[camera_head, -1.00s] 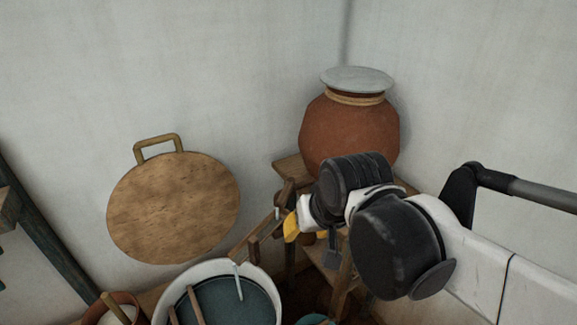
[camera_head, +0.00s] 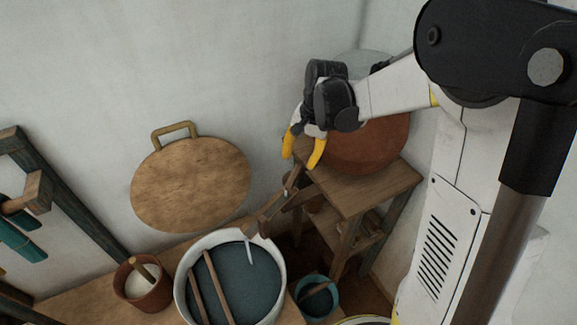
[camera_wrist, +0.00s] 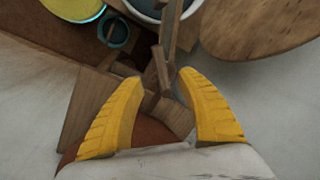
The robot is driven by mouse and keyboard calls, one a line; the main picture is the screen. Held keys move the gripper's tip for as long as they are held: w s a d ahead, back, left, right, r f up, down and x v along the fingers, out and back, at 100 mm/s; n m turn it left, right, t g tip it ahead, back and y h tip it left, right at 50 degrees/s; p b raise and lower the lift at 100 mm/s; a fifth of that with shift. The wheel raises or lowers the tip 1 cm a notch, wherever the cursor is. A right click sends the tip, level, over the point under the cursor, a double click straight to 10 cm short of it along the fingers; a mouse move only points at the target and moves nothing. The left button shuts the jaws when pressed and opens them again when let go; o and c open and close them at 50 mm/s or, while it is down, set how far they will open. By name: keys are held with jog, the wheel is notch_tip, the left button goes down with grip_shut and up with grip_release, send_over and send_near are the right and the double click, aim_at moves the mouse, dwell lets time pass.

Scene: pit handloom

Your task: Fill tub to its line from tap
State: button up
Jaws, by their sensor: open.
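A round white-rimmed tub (camera_head: 281,268) holds dark blue-green liquid, with two wooden sticks lying across its left part. A wooden spout (camera_head: 265,222) slopes toward the tub from the stand with the clay pot (camera_head: 370,148). A thin pale streak (camera_head: 249,252) hangs from its end over the tub; I cannot tell whether it is water. No fill line can be made out. My gripper (camera_head: 303,148) is open and empty, its yellow fingers pointing down in front of the pot, above the spout's upper end. In the wrist view, wooden parts lie between the fingers (camera_wrist: 160,112).
The wooden stand (camera_head: 375,188) carries the pot, partly hidden by my arm. A round wooden lid (camera_head: 190,185) leans on the wall. A brown pot (camera_head: 150,292) of white stuff stands left of the tub. A small teal bucket (camera_head: 331,284) is at its right.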

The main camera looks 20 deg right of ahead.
aim_at(293, 178)
jog(key=f, duration=0.3)
jog(key=a+f+b, duration=0.1)
jog(key=f, duration=0.2)
jog(key=w+f+b, duration=0.1)
jog(key=f, duration=0.3)
jog(key=shift+w+a, duration=0.1)
jog(key=shift+a, duration=0.15)
jog(key=shift+r, duration=0.1)
grip_shut()
